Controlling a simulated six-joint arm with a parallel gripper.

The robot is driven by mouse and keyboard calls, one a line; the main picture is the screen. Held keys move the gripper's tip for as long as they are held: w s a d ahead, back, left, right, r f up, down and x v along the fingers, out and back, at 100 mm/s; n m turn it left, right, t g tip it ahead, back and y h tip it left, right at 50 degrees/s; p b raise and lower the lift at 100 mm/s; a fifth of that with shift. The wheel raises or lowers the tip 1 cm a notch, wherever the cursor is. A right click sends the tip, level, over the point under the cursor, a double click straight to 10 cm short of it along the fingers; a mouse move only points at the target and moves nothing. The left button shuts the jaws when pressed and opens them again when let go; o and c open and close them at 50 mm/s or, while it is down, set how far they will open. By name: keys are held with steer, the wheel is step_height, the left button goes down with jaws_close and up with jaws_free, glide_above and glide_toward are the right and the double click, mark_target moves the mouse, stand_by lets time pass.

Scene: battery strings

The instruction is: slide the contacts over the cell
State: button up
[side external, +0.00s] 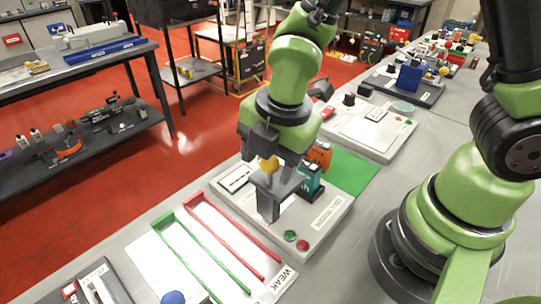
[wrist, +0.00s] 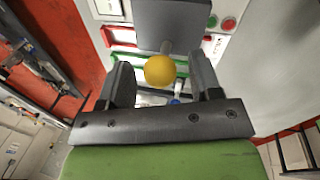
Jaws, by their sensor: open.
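A grey sliding block (side external: 279,183) with a yellow ball knob (side external: 268,164) stands on a light grey board (side external: 318,229); I take it to be the contacts. In the wrist view the grey block (wrist: 172,22) and yellow knob (wrist: 160,70) are in front of my palm. My gripper (wrist: 161,74) is open, one finger on each side of the knob, with a gap visible on both sides. A teal cell (side external: 309,181) and an orange cell (side external: 319,155) stand upright just behind and right of the block. The block partly hides the teal cell.
A green button (side external: 290,235) and a red button (side external: 302,245) are at the board's front. Red rails (side external: 228,231) and green rails (side external: 196,247) lie to its left. A green mat (side external: 352,174) lies behind right. Another board (side external: 369,132) stands farther back.

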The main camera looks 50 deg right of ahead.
jaws_close()
steer(key=shift+d, duration=2.85)
jaws_free()
steer(key=shift+r, duration=0.1)
step_height(320, 180, up, 10)
steer(key=s, duration=0.2)
steer(key=shift+d+f, duration=0.15)
steer(key=shift+f, duration=0.05)
